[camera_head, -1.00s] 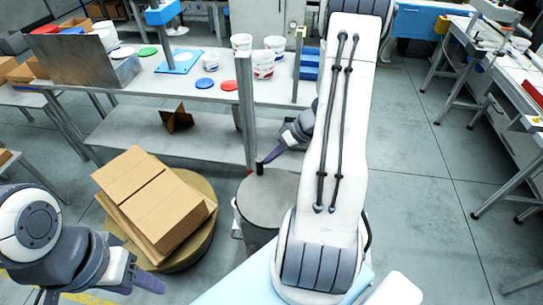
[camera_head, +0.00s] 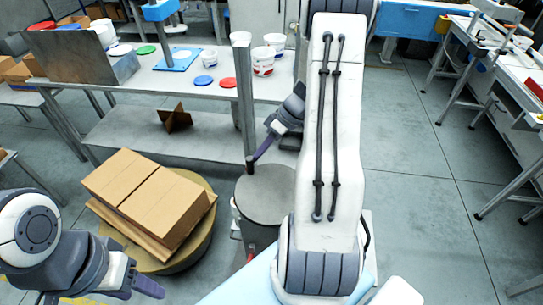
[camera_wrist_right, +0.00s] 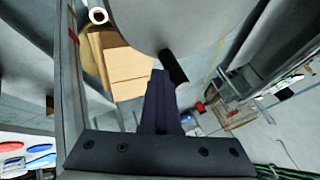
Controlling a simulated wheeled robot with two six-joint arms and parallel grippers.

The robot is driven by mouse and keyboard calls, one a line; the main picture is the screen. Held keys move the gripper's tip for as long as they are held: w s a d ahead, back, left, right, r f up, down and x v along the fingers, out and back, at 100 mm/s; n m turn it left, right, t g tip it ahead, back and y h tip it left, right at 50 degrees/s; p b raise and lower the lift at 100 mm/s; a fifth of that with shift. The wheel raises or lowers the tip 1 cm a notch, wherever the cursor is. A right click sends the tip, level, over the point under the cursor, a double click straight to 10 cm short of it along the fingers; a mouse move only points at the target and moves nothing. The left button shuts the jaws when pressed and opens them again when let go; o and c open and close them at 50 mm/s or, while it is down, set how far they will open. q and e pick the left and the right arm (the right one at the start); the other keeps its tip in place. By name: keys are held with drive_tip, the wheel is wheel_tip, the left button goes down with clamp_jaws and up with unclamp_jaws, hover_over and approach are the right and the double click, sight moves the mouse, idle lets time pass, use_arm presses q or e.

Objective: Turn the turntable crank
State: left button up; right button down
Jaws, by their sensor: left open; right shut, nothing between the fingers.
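The turntable (camera_head: 205,240) is a round tan disc at the lower left, carrying cardboard boxes (camera_head: 150,200). Beside it stands a grey drum with a round top plate (camera_head: 268,190). The dark upright crank handle (camera_head: 250,165) is at the far edge of that plate. My right gripper (camera_head: 259,153) is shut, its fingertips at the handle. In the right wrist view, the shut fingers (camera_wrist_right: 160,95) are beside the black handle (camera_wrist_right: 174,68), apparently touching it, not around it. My left gripper (camera_head: 145,287) is open and empty at the lower left, in front of the turntable.
A workbench (camera_head: 190,90) with white tubs and coloured lids stands behind the drum. Its post (camera_head: 243,100) rises close to my right gripper. My right arm hides part of the bench. The floor to the right is clear, up to another bench.

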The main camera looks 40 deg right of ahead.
sight(247, 160)
drive_tip(key=a+n, duration=0.1)
drive_tip(key=n+g+b, duration=0.1)
drive_tip(key=a, duration=0.1)
drive_tip(key=shift+w+a+f+n+g+y+b, duration=0.2)
drive_tip(key=shift+w+a+n+g+y+b, duration=0.1)
drive_tip(key=shift+n+g+b, duration=0.1)
drive_tip(key=shift+a+n+g+b, duration=0.4)
drive_tip(key=shift+a+n+g, duration=0.25)
drive_tip(key=shift+n, duration=0.25)
drive_tip(key=shift+s+a+r+n+g+b, duration=0.1)
drive_tip(key=shift+s+a+n+g+b, duration=0.15)
drive_tip(key=shift+a+n+g, duration=0.5)
drive_tip(key=a+n, duration=0.1)
drive_tip(key=n, duration=0.1)
drive_tip(key=s+a+n+g, duration=0.1)
drive_tip(key=shift+a+r+n+g+h, duration=0.1)
drive_tip(key=shift+a+n+g+h, duration=0.2)
drive_tip(key=shift+a+n+h, duration=0.1)
drive_tip(key=shift+s+a+n+g+h, duration=0.3)
drive_tip(key=shift+s+a+n+g, duration=0.15)
drive_tip(key=shift+n, duration=0.3)
drive_tip(key=shift+s+a+n+g+h, duration=0.35)
drive_tip(key=shift+a+n, duration=0.1)
drive_tip(key=shift+n, duration=0.25)
